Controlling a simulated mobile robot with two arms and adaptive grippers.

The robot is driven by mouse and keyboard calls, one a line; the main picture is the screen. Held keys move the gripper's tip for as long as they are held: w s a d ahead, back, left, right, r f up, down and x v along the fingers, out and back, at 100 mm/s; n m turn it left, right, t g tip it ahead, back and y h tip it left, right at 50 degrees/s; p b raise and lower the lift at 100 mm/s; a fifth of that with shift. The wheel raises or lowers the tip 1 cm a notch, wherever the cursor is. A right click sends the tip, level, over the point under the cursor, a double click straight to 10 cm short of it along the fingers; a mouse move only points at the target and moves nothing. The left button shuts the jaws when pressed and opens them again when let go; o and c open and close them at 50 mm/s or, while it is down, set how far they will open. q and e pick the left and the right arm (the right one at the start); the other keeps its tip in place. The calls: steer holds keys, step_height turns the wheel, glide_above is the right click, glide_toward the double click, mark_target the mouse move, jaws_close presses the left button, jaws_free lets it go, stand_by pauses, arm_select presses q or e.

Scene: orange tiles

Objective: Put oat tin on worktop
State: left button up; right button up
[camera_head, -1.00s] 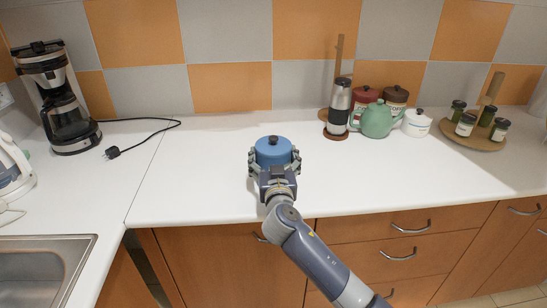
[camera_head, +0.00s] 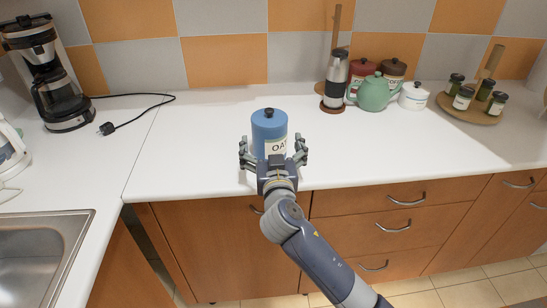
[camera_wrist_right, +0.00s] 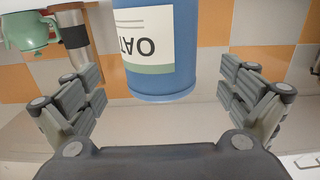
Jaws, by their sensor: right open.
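The oat tin (camera_head: 269,126) is a blue cylinder with a dark knob on its lid and a pale label. It stands upright on the white worktop (camera_head: 200,150), near the front edge. My right gripper (camera_head: 272,146) is open, with its fingers on either side of the tin's near side and apart from it. In the right wrist view the tin (camera_wrist_right: 180,50) appears upside down, with clear gaps to the fingers of the open gripper (camera_wrist_right: 160,85). My left gripper is not in view.
A steel flask (camera_head: 336,80), a green teapot (camera_head: 374,94), red and brown canisters and a white pot (camera_head: 413,97) stand at the back right. A round spice rack (camera_head: 470,108) is farther right. A coffee maker (camera_head: 48,80) and sink (camera_head: 40,250) are at left.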

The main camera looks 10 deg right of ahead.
steer(key=shift+s, duration=2.8)
steer(key=shift+f, duration=0.1)
